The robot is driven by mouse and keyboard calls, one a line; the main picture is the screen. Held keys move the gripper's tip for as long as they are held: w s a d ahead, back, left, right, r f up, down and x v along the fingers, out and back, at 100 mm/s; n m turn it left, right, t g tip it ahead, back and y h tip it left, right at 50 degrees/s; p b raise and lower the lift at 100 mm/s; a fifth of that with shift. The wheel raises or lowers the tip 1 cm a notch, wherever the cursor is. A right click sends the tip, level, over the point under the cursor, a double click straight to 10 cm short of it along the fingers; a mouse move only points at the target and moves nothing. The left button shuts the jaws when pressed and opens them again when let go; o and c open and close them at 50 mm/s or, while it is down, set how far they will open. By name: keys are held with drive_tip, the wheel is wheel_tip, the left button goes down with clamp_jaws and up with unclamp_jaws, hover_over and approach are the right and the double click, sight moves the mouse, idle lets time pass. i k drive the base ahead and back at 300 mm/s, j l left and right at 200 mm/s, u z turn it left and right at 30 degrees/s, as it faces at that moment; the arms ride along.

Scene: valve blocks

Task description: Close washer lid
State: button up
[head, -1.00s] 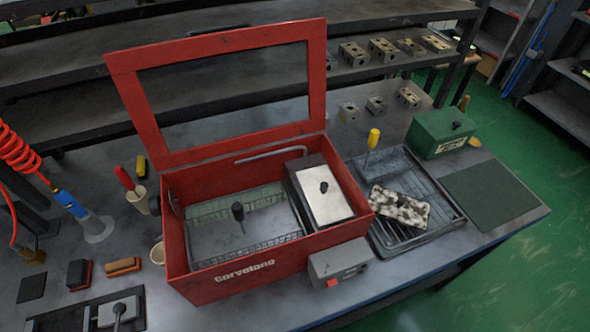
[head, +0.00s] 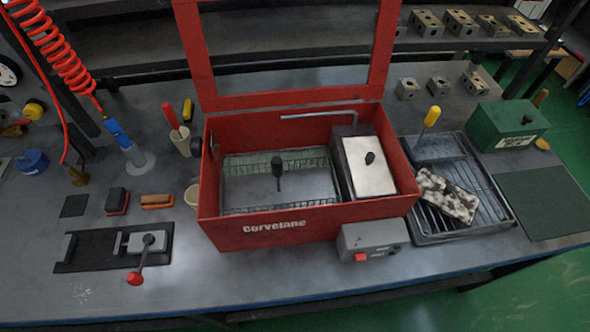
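The red washer (head: 308,225) stands open on the grey workbench, with a white maker's name on its front. Its red-framed lid (head: 290,97) is raised at the back edge, and its top runs out of the picture. Inside the washer are a wire basket (head: 245,208) with a black knob on a post, and a box with a pale top plate (head: 369,166) and black knob at the right. A grey control box with a red switch (head: 372,240) sits at the front right. My gripper is not in view.
Right of the washer is a rack tray (head: 470,225) with a mottled block (head: 446,194) and a yellow-handled tool. A green box (head: 506,125) stands behind it. Left are brushes (head: 117,200), a clamp with a red-knobbed lever (head: 140,255) and an air hose. Metal blocks line the back.

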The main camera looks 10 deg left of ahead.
sight(186, 12)
drive_tip(key=j+u, duration=0.15)
drive_tip(key=j, duration=1.15)
drive_tip(key=i, duration=0.05)
